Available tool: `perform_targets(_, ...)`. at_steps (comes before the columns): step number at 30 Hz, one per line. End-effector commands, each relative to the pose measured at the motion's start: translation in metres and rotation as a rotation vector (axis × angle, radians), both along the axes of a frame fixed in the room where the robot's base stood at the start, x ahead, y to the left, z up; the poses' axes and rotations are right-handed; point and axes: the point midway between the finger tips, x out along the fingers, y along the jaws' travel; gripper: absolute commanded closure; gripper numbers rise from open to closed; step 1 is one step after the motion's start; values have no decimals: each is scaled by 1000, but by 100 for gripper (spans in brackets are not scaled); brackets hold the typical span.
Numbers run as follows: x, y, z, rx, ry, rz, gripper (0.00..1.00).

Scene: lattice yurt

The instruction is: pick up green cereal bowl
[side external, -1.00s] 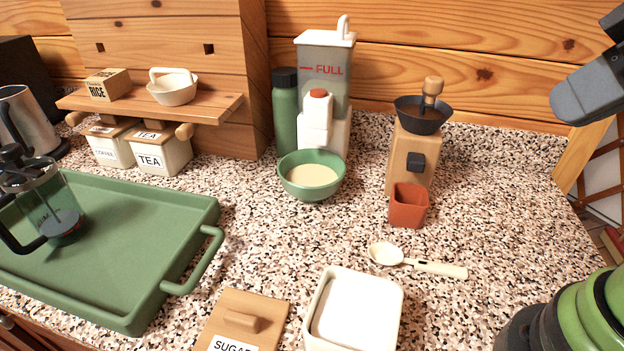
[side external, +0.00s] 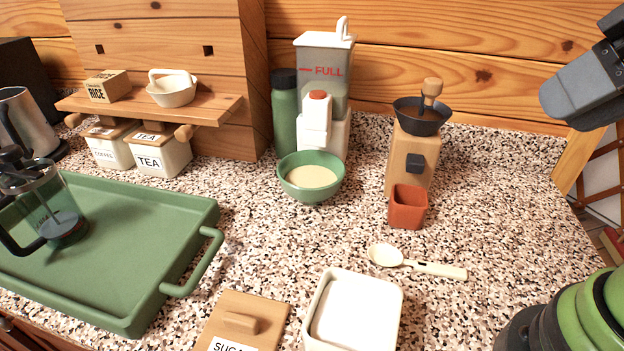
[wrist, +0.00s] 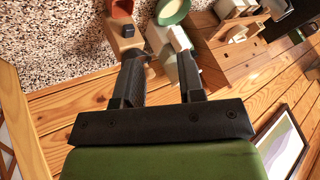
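The green cereal bowl (side external: 311,192) stands upright on the speckled counter in the side view, with a cream-coloured inside. It is just in front of the white dispenser marked FULL. Part of it shows at the top edge of the wrist view (wrist: 163,20). My gripper (wrist: 160,62) has its two dark fingers apart, with nothing held between them. In the side view it is partly visible at the upper right (side external: 585,88), above the counter and well away from the bowl.
A green bottle (side external: 285,125) and the dispenser (side external: 325,75) stand behind the bowl. A wooden grinder (side external: 408,160) and a red-brown cup (side external: 408,207) are to its right. A spoon (side external: 430,267) lies in front. A green tray (side external: 110,310) is at left.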

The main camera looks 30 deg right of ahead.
Motion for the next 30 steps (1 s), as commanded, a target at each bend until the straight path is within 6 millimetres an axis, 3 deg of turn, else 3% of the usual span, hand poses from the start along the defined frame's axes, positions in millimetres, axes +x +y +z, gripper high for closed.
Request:
perform_targets(8,1,0,0,-3,0,4,63)
perform_targets(13,23,-1,5,-85,27,81,63)
perform_targets(17,63,-1,6,-227,64,225,63)
perform_targets(22,126,8,-8,-430,107,458,63)
perform_targets(26,172,21,-34,-578,136,649,63)
perform_targets(30,216,41,-75,-731,162,866,63)
